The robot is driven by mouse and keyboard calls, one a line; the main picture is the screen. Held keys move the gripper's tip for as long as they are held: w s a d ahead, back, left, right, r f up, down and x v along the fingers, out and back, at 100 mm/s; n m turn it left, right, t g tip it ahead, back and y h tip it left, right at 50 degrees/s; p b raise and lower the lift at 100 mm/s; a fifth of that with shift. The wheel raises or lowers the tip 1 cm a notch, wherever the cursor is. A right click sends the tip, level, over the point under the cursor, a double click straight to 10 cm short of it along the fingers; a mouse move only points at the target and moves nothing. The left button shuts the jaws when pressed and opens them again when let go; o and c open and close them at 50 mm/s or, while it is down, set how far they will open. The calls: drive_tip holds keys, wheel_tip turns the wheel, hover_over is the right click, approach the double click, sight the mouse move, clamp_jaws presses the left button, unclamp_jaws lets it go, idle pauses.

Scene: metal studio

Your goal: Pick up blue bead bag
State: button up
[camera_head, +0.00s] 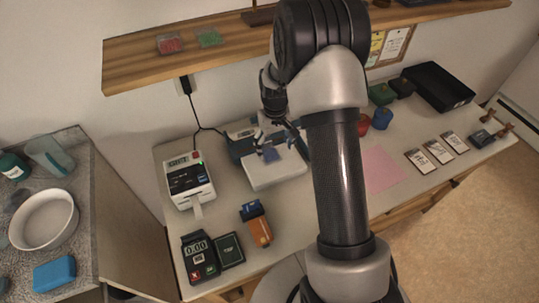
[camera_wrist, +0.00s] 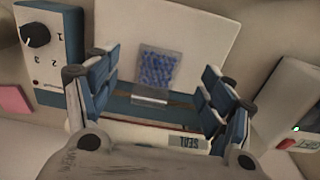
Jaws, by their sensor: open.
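The blue bead bag (camera_wrist: 157,68) is a small clear packet of blue beads. It lies on the white plate (camera_wrist: 205,40) of a blue-and-white device with a knob. In the head view the bag (camera_head: 271,154) is a small blue patch on that plate (camera_head: 280,177). My gripper (camera_wrist: 157,86) is open, with one blue-padded finger left of the bag and one right of it. Neither finger appears to touch the bag. In the head view my gripper (camera_head: 277,139) is above the device, and my arm hides some of the table to its right.
A card printer-like machine (camera_head: 189,181) stands left of the device. A card terminal (camera_head: 199,257), a dark box (camera_head: 230,250) and an orange item (camera_head: 257,227) are in front.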

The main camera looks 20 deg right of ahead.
sight(273, 157)
drive_tip(key=f, duration=0.2)
drive_tip(key=f+b, duration=0.2)
drive_tip(key=f, duration=0.1)
drive_tip(key=shift+w+f, duration=0.35)
drive_tip(key=shift+r, duration=0.1)
drive_tip(key=c, duration=1.1)
